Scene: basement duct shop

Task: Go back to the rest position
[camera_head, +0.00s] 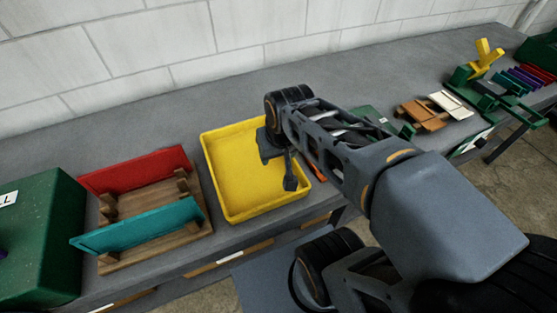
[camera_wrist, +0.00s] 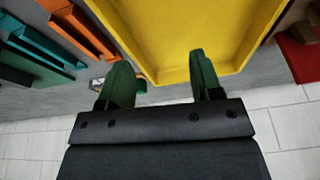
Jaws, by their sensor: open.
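My gripper (camera_head: 285,178) hangs at the end of my arm over the right part of a yellow tray (camera_head: 213,180) on the grey bench. In the wrist view my gripper (camera_wrist: 160,82) has its two green fingers apart with nothing between them. The yellow tray also shows in the wrist view (camera_wrist: 185,35), past the fingertips. The tray floor that I can see is bare; my gripper and arm hide its right part.
A wooden rack (camera_head: 157,225) with a red panel (camera_head: 135,171) and a teal panel (camera_head: 140,227) stands left of the tray. A green box (camera_head: 40,235) is at far left. Brown (camera_head: 422,115) and white (camera_head: 450,104) pieces and a green rack (camera_head: 487,100) lie right. A block wall (camera_head: 150,45) stands behind.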

